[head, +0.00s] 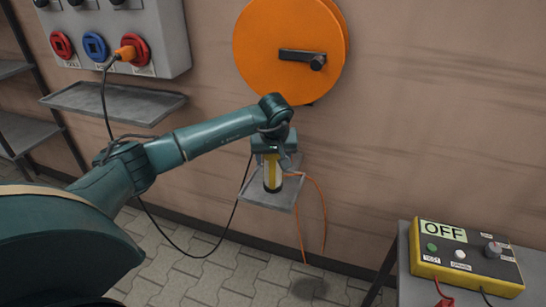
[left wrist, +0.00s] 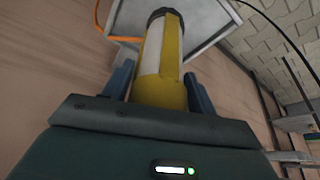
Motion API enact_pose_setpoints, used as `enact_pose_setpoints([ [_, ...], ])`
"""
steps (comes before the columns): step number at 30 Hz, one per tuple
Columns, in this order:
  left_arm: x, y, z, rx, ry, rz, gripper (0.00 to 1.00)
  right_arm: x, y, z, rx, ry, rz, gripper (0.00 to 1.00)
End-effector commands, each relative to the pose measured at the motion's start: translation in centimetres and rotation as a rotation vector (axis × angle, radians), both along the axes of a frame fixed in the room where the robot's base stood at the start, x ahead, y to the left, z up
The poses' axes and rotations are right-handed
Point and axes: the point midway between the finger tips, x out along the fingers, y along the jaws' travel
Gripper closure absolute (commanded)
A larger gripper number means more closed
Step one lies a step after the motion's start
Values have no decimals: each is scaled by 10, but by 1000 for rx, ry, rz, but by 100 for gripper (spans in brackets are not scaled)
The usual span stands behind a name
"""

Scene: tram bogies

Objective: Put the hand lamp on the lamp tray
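The hand lamp (head: 272,174), a yellow and white cylinder with a dark end, stands upright at the lamp tray (head: 281,202), a small grey wall shelf below the orange reel. I cannot tell whether its lower end touches the tray. My left gripper (head: 272,158) points down over the lamp. In the left wrist view its two blue fingers (left wrist: 158,85) lie close against both sides of the lamp (left wrist: 160,60), with the tray (left wrist: 205,20) beyond. An orange cable (head: 318,190) runs from the lamp over the tray edge. My right gripper is not in view.
The orange cable reel (head: 285,50) hangs on the wall above. A socket box (head: 165,30) and an empty grey shelf (head: 112,101) are at the left. A yellow-edged control box (head: 465,262) reading OFF sits on a table at the right. A black cable hangs beside the tray.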

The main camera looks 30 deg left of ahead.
Motion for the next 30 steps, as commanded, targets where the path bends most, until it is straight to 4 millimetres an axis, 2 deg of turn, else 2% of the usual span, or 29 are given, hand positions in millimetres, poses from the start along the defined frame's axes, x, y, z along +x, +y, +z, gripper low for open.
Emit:
enact_pose_setpoints([
  [1,0,0,0,0,0,0,38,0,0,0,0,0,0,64],
  [4,0,0,0,0,0,0,30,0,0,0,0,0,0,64],
  [14,0,0,6,0,-2,1,30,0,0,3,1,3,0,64],
  [17,-4,-3,18,0,-2,-2,30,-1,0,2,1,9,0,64],
  [25,-22,-16,73,0,-5,-2,30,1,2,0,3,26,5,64],
  [30,-31,-23,99,1,-3,-2,30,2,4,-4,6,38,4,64],
])
